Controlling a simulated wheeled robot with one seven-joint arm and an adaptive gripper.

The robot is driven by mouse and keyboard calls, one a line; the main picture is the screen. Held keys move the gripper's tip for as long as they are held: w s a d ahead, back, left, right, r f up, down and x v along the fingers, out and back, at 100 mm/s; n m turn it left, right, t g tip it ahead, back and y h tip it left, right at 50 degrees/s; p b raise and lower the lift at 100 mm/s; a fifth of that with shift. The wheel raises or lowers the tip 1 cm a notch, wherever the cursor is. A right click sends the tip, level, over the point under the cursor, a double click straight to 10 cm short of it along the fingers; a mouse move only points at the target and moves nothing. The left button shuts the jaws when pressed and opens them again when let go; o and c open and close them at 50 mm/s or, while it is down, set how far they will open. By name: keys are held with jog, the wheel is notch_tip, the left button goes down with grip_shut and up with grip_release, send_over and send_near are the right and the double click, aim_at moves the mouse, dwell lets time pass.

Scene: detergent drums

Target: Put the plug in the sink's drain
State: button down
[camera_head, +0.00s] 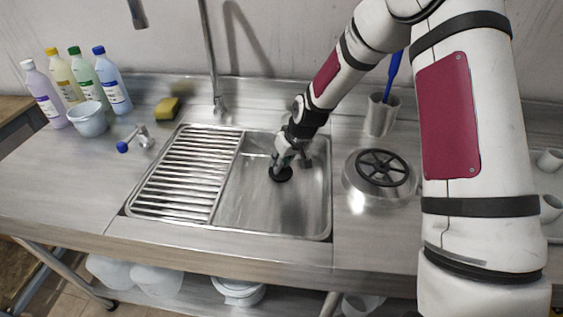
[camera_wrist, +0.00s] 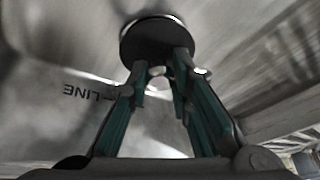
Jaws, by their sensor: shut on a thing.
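The plug (camera_head: 281,175) is a round black disc low in the basin of the steel sink (camera_head: 270,217). My gripper (camera_head: 283,161) points down into the basin from above. In the wrist view, its fingers (camera_wrist: 161,68) are shut on the plug (camera_wrist: 155,40) from behind. A thin bright metal rim (camera_wrist: 172,17) shows along the far edge of the disc, perhaps the drain ring. The plug hides the drain opening, and I cannot tell whether the plug is seated in it or just above it.
A slatted drainboard (camera_head: 185,180) lies left of the basin. A tap (camera_head: 216,100) stands behind. A yellow sponge (camera_head: 167,108), a bowl (camera_head: 87,119) and several bottles stand at left.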

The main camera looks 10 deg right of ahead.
jog(key=shift+f, duration=0.2)
jog(key=c, duration=1.4)
grip_release()
jog(key=shift+o, duration=0.2)
jog(key=shift+r, duration=0.1)
jog(key=s+d+r+m+h+p, duration=0.1)
jog(key=s+d+r+p, duration=0.15)
jog(key=s+r, duration=1)
jog(key=s+d+r+h+p, duration=0.1)
jog(key=s+d+r+h, duration=0.15)
jog(key=s+r, duration=0.95)
jog(key=s+d+r+m+p, duration=0.1)
jog(key=s+r, duration=0.4)
jog(key=s, duration=0.2)
jog(key=s+d+r+m+p, duration=0.1)
jog(key=s+r+p, duration=0.1)
jog(key=s+r, duration=0.3)
jog(key=s+y, duration=0.1)
jog(key=s, duration=0.2)
jog(key=shift+s+d, duration=0.25)
jog(key=shift+d, duration=0.05)
